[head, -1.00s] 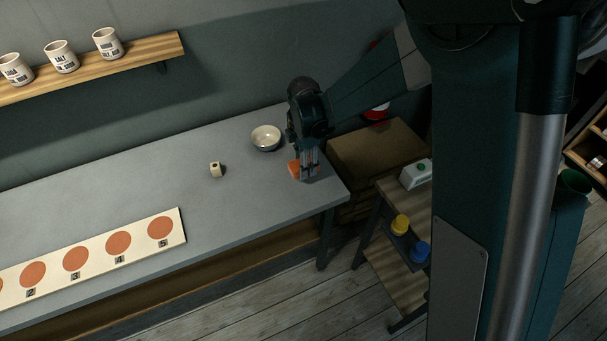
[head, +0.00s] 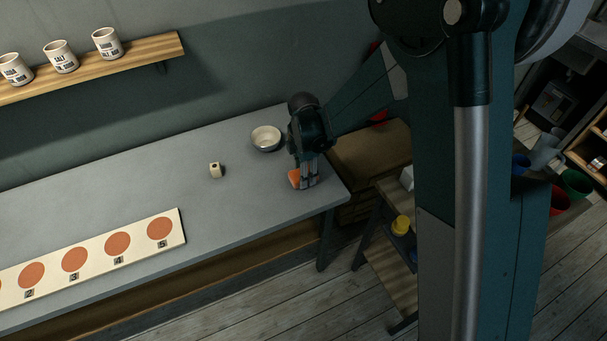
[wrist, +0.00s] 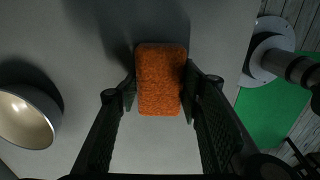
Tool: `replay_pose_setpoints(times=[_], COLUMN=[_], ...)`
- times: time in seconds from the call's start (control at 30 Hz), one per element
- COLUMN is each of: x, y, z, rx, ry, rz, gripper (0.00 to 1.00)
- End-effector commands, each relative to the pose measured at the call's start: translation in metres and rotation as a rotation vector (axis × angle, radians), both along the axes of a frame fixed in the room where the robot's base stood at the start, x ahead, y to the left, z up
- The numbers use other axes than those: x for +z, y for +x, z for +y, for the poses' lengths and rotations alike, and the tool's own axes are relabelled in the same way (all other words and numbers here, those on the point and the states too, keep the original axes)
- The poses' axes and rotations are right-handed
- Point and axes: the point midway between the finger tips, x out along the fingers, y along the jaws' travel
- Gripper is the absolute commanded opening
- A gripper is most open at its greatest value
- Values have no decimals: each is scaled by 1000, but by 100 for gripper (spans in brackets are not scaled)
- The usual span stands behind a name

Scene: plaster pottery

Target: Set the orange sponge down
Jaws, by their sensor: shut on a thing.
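The orange sponge (head: 295,179) is at the right end of the grey table (head: 120,190) in the head view. My gripper (head: 308,184) points down over it and partly hides it. In the wrist view the sponge (wrist: 161,80) is a rough orange block between the two fingers of my gripper (wrist: 160,92), which are shut on its sides. It is at or very close to the tabletop; I cannot tell whether it touches.
A board with numbered orange discs (head: 172,241) lies at the front left. The table's right edge is close to the sponge. The tabletop between cube and sponge is clear.

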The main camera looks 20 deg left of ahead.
Motion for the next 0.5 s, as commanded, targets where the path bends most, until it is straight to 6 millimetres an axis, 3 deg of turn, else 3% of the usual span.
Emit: replay_pose_setpoints(times=[0.47,0.5], x=[-5,-4], y=[0,0], z=[0,0], rx=[0,0], ry=[0,0], rz=[0,0], gripper=[29,41])
